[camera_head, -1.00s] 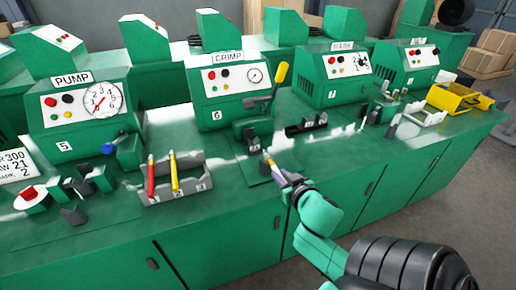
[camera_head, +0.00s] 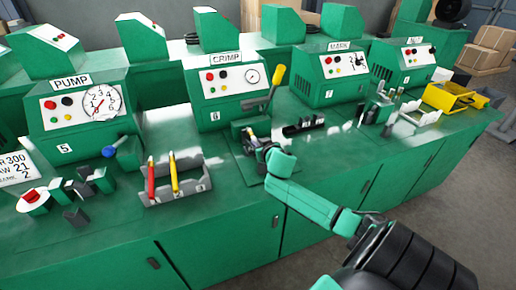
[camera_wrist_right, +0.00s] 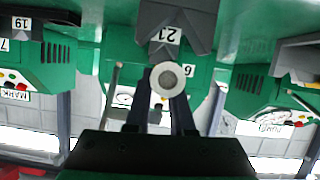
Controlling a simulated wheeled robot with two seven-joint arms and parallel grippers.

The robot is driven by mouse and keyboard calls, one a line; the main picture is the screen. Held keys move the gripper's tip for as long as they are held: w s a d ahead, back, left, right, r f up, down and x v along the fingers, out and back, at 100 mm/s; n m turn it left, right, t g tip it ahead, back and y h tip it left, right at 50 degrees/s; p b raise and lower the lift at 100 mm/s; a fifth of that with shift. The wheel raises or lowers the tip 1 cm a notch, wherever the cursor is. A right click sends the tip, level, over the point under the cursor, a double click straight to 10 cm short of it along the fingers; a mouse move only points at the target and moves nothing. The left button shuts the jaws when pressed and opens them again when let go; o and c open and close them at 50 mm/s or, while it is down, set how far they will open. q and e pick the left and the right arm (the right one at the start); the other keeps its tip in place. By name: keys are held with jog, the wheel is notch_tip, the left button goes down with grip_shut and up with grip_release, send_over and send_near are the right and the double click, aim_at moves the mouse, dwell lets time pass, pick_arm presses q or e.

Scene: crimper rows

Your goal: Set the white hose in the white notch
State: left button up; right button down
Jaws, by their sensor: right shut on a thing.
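My right gripper (camera_head: 260,146) is at the crimp station, shut on the white hose. In the right wrist view the hose (camera_wrist_right: 167,78) shows end-on as a pale ring with a grey centre, between the two dark fingers (camera_wrist_right: 158,107). A dark grey block (camera_wrist_right: 178,22) with a V-shaped cut and a number label is just beyond it; the hose looks apart from it, but the gap is hard to judge. In the head view the gripper hides most of the hose. I cannot make out a white notch. My left gripper is not in view.
The crimp machine (camera_head: 227,88), with a yellow-handled lever (camera_head: 278,75), stands behind the gripper. A grey rack (camera_head: 198,183) holds a red hose (camera_head: 151,181) and a yellow hose (camera_head: 174,173) to the left. A black block (camera_head: 303,126) lies to the right. The front bench strip is mostly clear.

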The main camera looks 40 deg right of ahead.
notch_tip(320, 180, down, 2)
jog(key=shift+s+a+f, duration=0.1)
jog(key=shift+f, duration=0.3)
jog(key=c, duration=0.8)
grip_release()
jog(key=shift+o, duration=0.2)
